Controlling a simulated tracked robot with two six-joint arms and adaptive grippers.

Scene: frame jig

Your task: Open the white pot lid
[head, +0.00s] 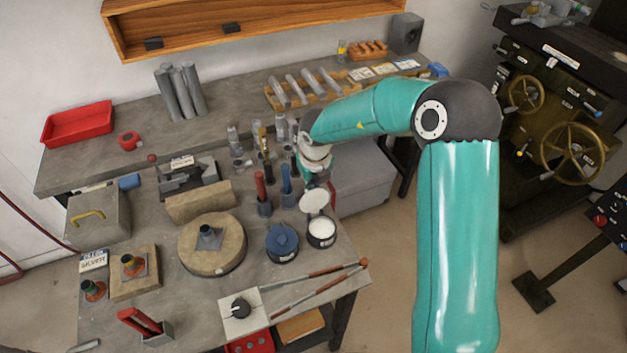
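The white pot (321,231) is a small dark round pot with white contents, standing near the right edge of the workbench. Its white lid (313,201) is tilted up at the pot's back side, and the pot's mouth is uncovered. My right gripper (318,184) is just behind and above the lid, pointing down. The gripper is small and partly hidden by its own wrist, so I cannot tell whether its fingers touch the lid or are open. My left gripper is not in view.
A blue-lidded pot (282,242) stands left of the white pot. Red and blue handled tools (286,186) stand in holders behind. Long tongs (318,284) lie in front. A grey case (362,180) is to the right. A round stone block (211,252) sits further left.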

